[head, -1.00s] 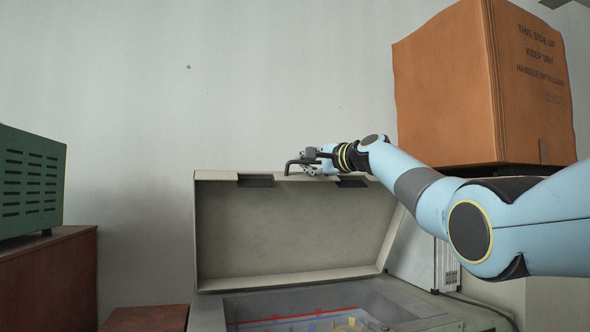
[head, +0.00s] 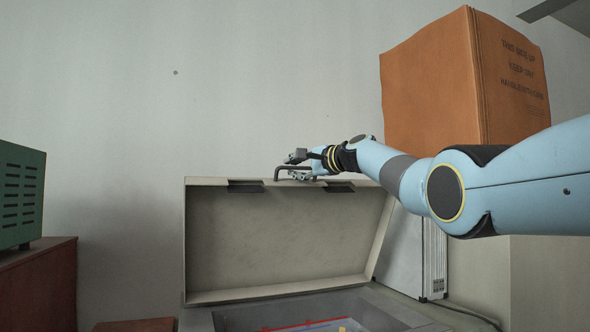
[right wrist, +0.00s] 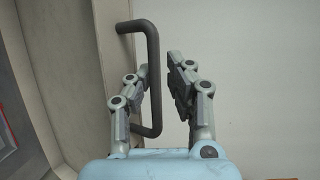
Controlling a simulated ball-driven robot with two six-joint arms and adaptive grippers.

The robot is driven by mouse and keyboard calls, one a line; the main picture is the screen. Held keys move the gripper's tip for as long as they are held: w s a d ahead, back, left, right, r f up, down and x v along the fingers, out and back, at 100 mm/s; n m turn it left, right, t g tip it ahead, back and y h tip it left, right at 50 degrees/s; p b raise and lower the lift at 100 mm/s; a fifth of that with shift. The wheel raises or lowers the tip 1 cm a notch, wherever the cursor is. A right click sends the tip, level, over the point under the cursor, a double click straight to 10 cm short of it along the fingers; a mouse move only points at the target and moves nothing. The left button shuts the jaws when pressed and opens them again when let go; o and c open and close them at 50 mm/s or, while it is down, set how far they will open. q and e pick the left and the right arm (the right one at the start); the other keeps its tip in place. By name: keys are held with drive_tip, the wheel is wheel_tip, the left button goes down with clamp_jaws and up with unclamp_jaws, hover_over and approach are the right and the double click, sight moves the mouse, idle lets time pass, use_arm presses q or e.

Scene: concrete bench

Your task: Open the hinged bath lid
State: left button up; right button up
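The bath lid (head: 285,235) stands raised at its hinge behind the bath (head: 225,318), its pale inner face toward me. A dark bar handle (head: 278,172) sticks up from the lid's top edge; it also shows in the right wrist view (right wrist: 153,75). My right gripper (head: 298,166) is at this handle with its fingers apart. In the right wrist view my gripper (right wrist: 165,85) is open, and the bar lies between the fingers, closer to the left one. I cannot tell whether it touches. My left gripper is not in view.
A large orange-brown carton (head: 430,85) stands at right behind my right arm. A green slotted box (head: 20,195) sits on a reddish-brown cabinet (head: 40,285) at left. A pale case (head: 425,255) stands beside the lid. The wall area above the lid is clear.

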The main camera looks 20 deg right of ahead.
drive_tip(key=shift+o, duration=1.2)
drive_tip(key=shift+f, duration=0.1)
drive_tip(key=v, duration=1.2)
